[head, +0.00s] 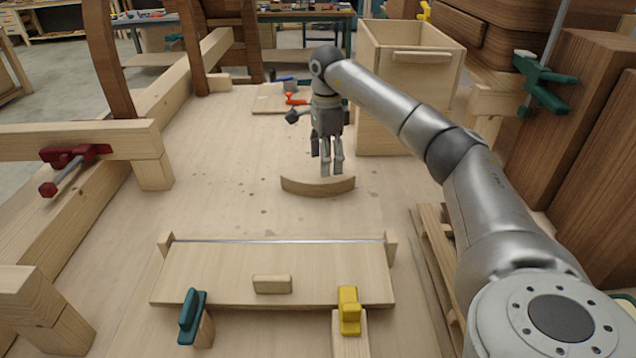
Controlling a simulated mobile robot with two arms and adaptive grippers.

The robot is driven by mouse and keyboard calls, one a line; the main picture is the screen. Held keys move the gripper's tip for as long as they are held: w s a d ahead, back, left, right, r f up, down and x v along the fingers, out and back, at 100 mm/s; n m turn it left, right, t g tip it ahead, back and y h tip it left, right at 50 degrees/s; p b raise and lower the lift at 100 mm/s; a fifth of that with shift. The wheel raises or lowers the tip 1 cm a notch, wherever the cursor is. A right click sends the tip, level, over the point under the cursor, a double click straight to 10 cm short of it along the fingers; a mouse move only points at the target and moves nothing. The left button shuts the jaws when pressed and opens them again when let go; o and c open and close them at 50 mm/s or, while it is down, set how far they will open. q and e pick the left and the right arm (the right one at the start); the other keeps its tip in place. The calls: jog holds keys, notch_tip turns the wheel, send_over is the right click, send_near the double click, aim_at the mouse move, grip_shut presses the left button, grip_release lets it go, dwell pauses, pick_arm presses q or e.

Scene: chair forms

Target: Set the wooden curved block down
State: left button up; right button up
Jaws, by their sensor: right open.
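The wooden curved block (318,187) is a shallow pale arc. It rests on the light wooden work surface (230,160) in the middle of the head view. My right gripper (332,172) points down just above and behind the block. Its fingers are open, and their tips are close to the block's upper edge. I cannot tell whether they touch it. My left gripper is not in view.
A wooden board with a metal rod (210,278) lies in front, with teal (191,316) and yellow (348,310) clamps near it. A tall wooden box (385,110) stands behind right. A red clamp (70,160) sits on the left beam. The surface left of the block is clear.

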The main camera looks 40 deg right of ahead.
aim_at(329, 178)
jog(key=f, duration=0.2)
jog(key=s+f+p, duration=0.1)
jog(key=f, duration=0.2)
jog(key=shift+d+f, duration=0.1)
jog(key=shift+d, duration=0.05)
jog(key=shift+f, duration=0.3)
jog(key=shift+c, duration=0.5)
jog(key=c, duration=1.2)
jog(key=shift+c, duration=0.2)
jog(key=shift+r, duration=0.1)
